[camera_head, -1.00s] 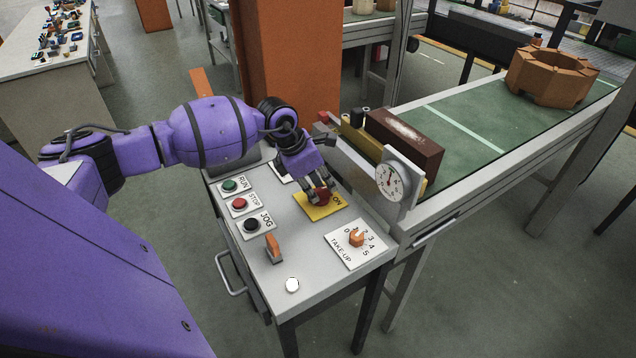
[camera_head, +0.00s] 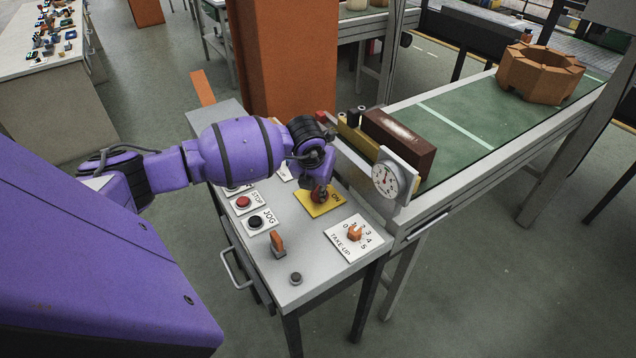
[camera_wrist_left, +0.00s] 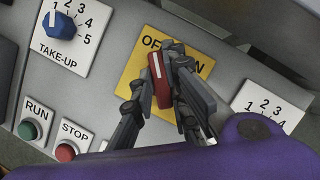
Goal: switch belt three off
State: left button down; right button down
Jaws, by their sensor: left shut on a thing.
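The red rotary switch sits on a yellow plate (camera_head: 318,203) marked OFF and ON, on the grey control panel. In the left wrist view the red knob (camera_wrist_left: 158,80) has a white line pointing up towards the OFF lettering; the yellow plate (camera_wrist_left: 129,72) shows around it. My left gripper (camera_wrist_left: 163,86) is shut on the red knob, a finger on each side. In the head view the left gripper (camera_head: 318,192) partly hides the knob. A small round lamp (camera_head: 296,278) at the panel's near corner is dark. My right gripper is in neither view.
A dial gauge (camera_head: 386,180) stands beside the green belt (camera_head: 455,127), which bears an orange octagonal part (camera_head: 540,72).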

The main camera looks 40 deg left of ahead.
pick_arm(q)
jog(key=shift+n+y, duration=0.3)
jog(key=shift+n, duration=0.3)
jog(key=c, duration=1.7)
grip_release()
jog(key=v, duration=1.2)
jog(key=shift+w, duration=0.1)
